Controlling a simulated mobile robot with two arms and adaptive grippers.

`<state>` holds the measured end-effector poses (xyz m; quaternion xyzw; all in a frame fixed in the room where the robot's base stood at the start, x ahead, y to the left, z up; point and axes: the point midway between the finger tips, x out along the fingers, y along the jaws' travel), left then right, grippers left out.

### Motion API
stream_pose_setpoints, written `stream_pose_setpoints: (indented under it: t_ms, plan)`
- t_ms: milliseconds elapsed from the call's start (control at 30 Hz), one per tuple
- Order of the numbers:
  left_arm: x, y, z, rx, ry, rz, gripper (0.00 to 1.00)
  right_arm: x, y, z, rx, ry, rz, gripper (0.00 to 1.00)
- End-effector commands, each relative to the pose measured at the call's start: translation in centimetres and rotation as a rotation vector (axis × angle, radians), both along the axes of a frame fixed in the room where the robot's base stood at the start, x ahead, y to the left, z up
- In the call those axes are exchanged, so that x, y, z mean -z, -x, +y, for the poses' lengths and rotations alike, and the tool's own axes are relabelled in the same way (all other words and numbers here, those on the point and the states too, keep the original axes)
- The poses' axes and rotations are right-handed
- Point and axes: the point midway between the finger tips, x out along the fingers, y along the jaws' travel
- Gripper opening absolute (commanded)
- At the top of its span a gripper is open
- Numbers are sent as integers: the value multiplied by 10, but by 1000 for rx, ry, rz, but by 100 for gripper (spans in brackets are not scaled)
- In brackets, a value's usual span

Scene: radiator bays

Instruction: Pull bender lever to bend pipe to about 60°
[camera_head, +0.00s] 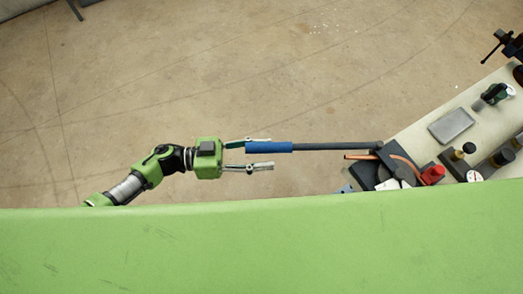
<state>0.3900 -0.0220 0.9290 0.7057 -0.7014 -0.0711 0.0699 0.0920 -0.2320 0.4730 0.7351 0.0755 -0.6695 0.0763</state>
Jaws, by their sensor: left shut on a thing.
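The bender lever, a long dark bar (335,147) with a blue handle (275,148), reaches out to the left from the bender (364,173) at the table's left edge. My left gripper (262,153) is shut on the handle near its outer end. The copper-orange pipe (405,163) lies in the bender. One end (359,157) points left, and the other side curves down to the right. Its exact bend angle is hard to read from here. My right gripper is not in view.
The pale workbench (419,137) holds a grey tray (451,125), a red block (432,174), several dark and brass fittings (458,157), and a green-and-black tool (496,93). A dark vise (510,45) stands at the upper right. Bare floor (250,75) lies beyond the lever.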

Motion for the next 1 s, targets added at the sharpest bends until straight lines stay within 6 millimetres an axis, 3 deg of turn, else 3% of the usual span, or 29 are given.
stream_pose_setpoints:
  t_ms: [233,500,700,1000]
  plan:
    - [2,3,17,6,-4,3,37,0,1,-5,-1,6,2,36]
    - [2,1,75,2,-7,5,37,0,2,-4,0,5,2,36]
    - [2,1,107,2,-4,5,37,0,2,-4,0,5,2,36]
    - [1,0,120,1,-1,2,37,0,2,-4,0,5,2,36]
